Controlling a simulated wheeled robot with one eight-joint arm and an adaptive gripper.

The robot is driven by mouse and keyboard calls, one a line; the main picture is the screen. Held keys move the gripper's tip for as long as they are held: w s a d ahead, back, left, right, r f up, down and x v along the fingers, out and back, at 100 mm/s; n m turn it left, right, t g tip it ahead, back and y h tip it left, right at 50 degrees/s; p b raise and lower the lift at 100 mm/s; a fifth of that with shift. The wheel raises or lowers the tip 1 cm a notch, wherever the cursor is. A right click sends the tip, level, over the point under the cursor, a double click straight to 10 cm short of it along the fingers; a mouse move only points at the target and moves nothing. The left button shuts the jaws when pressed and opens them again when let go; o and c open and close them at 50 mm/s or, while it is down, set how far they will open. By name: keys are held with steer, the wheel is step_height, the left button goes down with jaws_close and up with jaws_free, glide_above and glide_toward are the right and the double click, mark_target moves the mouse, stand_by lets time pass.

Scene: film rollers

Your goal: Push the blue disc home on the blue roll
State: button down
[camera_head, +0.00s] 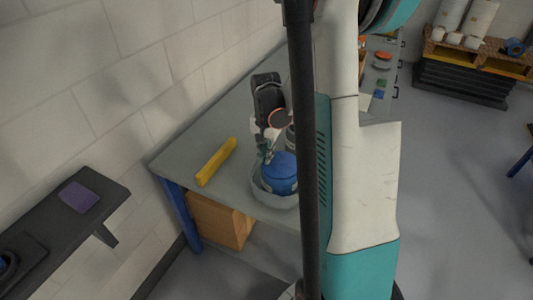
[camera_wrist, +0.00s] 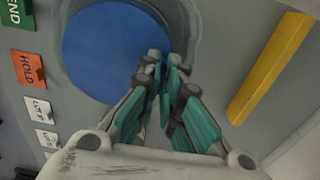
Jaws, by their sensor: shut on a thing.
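A blue round top (camera_wrist: 108,48) fills the upper left of the wrist view, seen nearly face-on. In the head view the blue roll (camera_head: 280,178) stands in a round grey holder (camera_head: 267,202) near the table's front edge. I cannot tell the disc apart from the roll, nor see whether a gap lies between them. My gripper (camera_wrist: 163,62) has its fingers close together at the lower right rim of the blue disc, shut on it. In the head view my gripper (camera_head: 266,152) reaches down to the blue top from above left. The exact grip is hidden by the fingers.
A yellow bar (camera_head: 216,161) lies on the grey table (camera_head: 222,123) left of the roll; it also shows in the wrist view (camera_wrist: 270,68). Green, orange (camera_wrist: 28,68) and white tags lie opposite. A wall runs along the left. A dark shelf (camera_head: 85,215) stands at lower left.

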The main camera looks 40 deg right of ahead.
steer(key=shift+s+f, duration=0.1)
steer(key=c, duration=1.7)
jaws_free()
steer(key=shift+o, duration=0.6)
steer(key=o, duration=0.5)
steer(key=shift+c, duration=0.2)
steer(key=shift+r, duration=0.25)
steer(key=shift+r+p, duration=2.3)
steer(key=shift+r, duration=1)
